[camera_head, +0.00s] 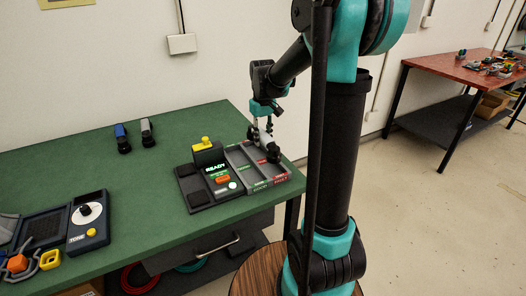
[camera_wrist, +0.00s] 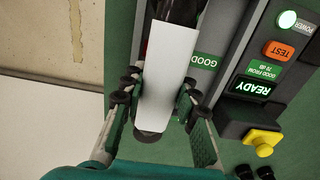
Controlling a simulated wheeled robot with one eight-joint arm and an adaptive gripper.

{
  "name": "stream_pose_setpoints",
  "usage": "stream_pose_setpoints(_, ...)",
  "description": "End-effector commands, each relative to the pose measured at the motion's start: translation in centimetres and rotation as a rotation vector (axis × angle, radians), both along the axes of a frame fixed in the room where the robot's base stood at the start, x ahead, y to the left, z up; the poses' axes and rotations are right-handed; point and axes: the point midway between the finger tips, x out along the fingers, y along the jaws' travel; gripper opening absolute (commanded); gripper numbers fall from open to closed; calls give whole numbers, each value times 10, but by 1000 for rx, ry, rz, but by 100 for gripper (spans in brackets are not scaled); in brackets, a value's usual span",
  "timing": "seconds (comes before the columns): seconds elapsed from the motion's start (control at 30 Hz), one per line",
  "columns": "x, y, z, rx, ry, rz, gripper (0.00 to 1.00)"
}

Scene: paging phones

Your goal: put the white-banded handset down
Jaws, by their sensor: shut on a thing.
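My gripper (camera_head: 265,112) is shut on the white-banded handset (camera_head: 266,134) near the far right corner of the green table. In the wrist view, my gripper's fingers (camera_wrist: 157,95) press on both sides of the handset's wide white band (camera_wrist: 172,70). One dark end of the handset points toward my palm and the black end points away. In the head view it is at the grey divided tray (camera_head: 251,174), which has green and red labels. A green "GOOD" label (camera_wrist: 199,60) shows beside the handset. Whether the handset touches the tray is unclear.
The tester (camera_head: 211,187), reading READY, with an orange button and yellow knob, adjoins the tray's left. A blue-banded handset (camera_head: 121,137) and a grey-banded handset (camera_head: 147,132) stand farther back. A dial unit (camera_head: 88,221) lies at left. The table's middle is clear.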

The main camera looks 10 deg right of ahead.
Motion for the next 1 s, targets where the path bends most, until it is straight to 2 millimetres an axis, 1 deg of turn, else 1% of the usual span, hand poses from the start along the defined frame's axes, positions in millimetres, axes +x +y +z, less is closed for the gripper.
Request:
stream_pose_setpoints(0.03, 0, 0, -8, 0, 0, 0, 0)
stream_pose_setpoints(0.1, 0, 0, -17, 0, 0, 0, 0)
stream_pose_setpoints(0.27, 1, 0, -27, 0, 0, 0, 0)
stream_pose_setpoints(0.5, 0, 0, -57, 0, 0, 0, 0)
stream_pose_setpoints(0.6, 0, 0, -62, 0, 0, 0, 0)
stream_pose_setpoints(0.93, 0, 0, -64, 0, 0, 0, 0)
stream_pose_setpoints(0.97, 0, 0, -64, 0, 0, 0, 31)
stream_pose_setpoints(1.0, 0, 0, -64, 0, 0, 0, 36)
